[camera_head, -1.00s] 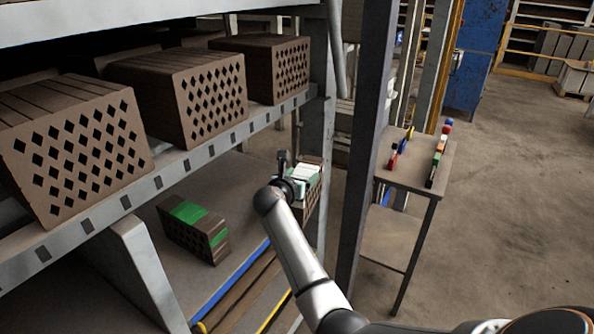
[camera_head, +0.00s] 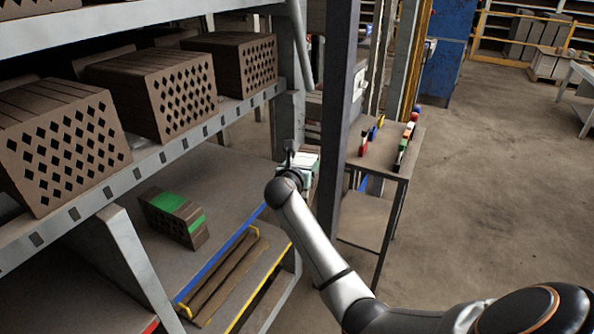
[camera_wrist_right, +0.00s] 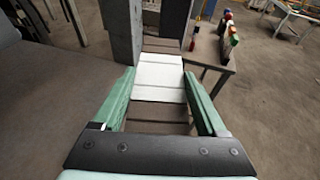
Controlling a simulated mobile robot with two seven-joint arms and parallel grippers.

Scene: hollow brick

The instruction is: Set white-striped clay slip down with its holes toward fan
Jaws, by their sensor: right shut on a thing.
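The white-striped clay slip (camera_head: 306,158) is a brown hollow brick with a white band, held in my right gripper (camera_head: 300,168). In the right wrist view, the slip (camera_wrist_right: 159,76) lies between the two green fingers of my right gripper (camera_wrist_right: 160,84), which are shut on its sides. The slip is in the air near the rack's right post, beyond the end of the lower shelf. Its holed face is hardly visible now, largely hidden by my arm. My left gripper is not in view. I cannot make out a fan.
A green-striped brick (camera_head: 175,216) lies on the lower shelf (camera_head: 215,185). Large hollow bricks (camera_head: 165,95) line the upper shelf. A grey post (camera_head: 341,120) stands just right of the slip. Beyond it is a small table (camera_head: 385,152) with coloured items. Open floor lies to the right.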

